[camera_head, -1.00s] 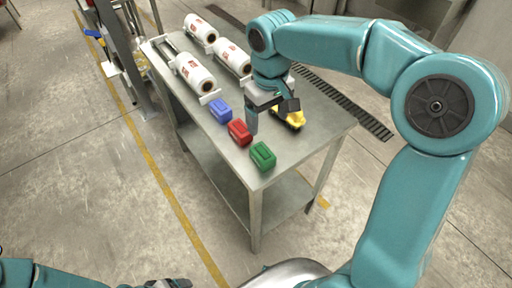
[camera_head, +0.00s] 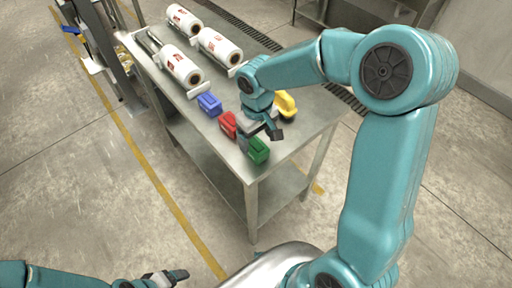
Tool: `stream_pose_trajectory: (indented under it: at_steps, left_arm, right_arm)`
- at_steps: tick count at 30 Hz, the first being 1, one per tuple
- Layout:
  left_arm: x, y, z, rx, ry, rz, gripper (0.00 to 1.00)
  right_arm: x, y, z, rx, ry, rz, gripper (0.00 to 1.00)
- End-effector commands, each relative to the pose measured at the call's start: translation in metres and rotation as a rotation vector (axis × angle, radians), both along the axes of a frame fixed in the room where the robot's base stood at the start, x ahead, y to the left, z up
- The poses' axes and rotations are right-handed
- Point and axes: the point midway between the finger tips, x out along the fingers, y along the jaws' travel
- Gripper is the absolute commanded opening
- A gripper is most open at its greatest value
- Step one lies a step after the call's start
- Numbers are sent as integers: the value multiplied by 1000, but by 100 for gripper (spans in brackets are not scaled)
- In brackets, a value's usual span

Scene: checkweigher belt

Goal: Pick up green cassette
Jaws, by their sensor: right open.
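The green cassette (camera_head: 258,151) lies near the front corner of the metal table (camera_head: 283,148). My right gripper (camera_head: 260,137) is open and stands just above and behind the green cassette, partly covering its far side. I cannot tell whether a finger touches it. One finger is close to the red cassette (camera_head: 228,124), which lies just left of the green one. My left gripper (camera_head: 176,276) is low at the bottom edge, away from the table; its jaws are too small to judge.
A blue cassette (camera_head: 209,103) lies left of the red one. A yellow object (camera_head: 285,105) stands behind my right gripper. Several white rolls (camera_head: 181,66) rest on holders at the table's far end. The table's front edge is close to the green cassette.

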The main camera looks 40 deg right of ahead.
Motion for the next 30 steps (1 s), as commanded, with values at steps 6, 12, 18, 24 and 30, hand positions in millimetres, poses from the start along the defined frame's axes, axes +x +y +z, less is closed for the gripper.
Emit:
stream_pose_trajectory:
  at_steps: [6, 12, 18, 24, 30]
  left_arm:
    - [0, 0, 4, 0, 0, 0, 80]
    - [0, 0, 4, 0, 0, 0, 80]
    - [0, 0, 4, 0, 0, 0, 80]
    - [0, 0, 4, 0, 0, 0, 80]
    - [0, 0, 4, 0, 0, 0, 80]
  right_arm:
    - [1, 2, -35, 0, 6, 1, 81]
    - [2, 2, -43, 0, 2, 0, 81]
    - [2, 2, -43, 0, 2, 1, 55]
    - [2, 2, -43, 0, 1, 1, 22]
    - [2, 2, -41, 0, 1, 1, 22]
